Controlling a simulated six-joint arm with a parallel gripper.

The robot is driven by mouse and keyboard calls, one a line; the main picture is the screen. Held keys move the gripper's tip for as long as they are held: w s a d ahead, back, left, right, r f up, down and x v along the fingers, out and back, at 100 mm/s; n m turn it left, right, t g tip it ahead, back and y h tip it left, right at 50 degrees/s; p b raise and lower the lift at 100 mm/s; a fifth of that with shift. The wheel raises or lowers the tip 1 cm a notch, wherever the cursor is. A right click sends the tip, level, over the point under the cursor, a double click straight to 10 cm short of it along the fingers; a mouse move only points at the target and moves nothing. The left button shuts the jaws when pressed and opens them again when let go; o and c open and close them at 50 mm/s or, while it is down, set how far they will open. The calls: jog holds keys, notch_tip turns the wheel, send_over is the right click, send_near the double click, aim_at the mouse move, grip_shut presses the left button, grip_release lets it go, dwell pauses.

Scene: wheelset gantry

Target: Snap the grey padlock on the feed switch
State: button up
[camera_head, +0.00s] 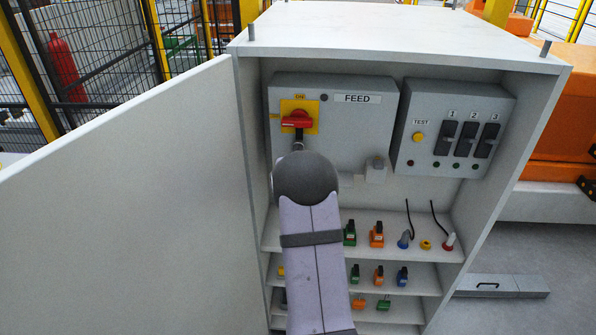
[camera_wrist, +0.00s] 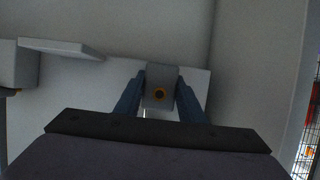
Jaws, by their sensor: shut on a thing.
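The feed switch (camera_head: 297,119) has a red handle on a yellow plate, on the upper left of the grey box labelled FEED (camera_head: 350,115). The handle lies across the plate. In the wrist view, my gripper (camera_wrist: 160,85) is shut on a grey block with a round brass-coloured spot on its end, the grey padlock (camera_wrist: 158,76). In the head view my rounded grey wrist hides the padlock and jaws, just below the switch. A small dark piece shows between the wrist and the handle. I cannot tell whether the shackle is through the switch.
The cabinet door (camera_head: 120,215) stands open at left. A grey box with three breakers (camera_head: 450,140) is at right. A small grey fitting (camera_head: 376,170) sits at the FEED box's lower right. Shelves below hold several coloured padlocks (camera_head: 376,238) and plugs.

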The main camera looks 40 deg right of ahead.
dwell(0.4)
jog(key=shift+s+a, duration=0.8)
jog(key=shift+w+d+r+b, duration=0.15)
jog(key=shift+w+d+b, duration=0.15)
jog(key=shift+w+d, duration=0.65)
dwell(2.4)
jog(key=o, duration=1.2)
jog(key=shift+s, duration=0.1)
jog(key=shift+r, duration=0.1)
jog(key=shift+a, duration=0.15)
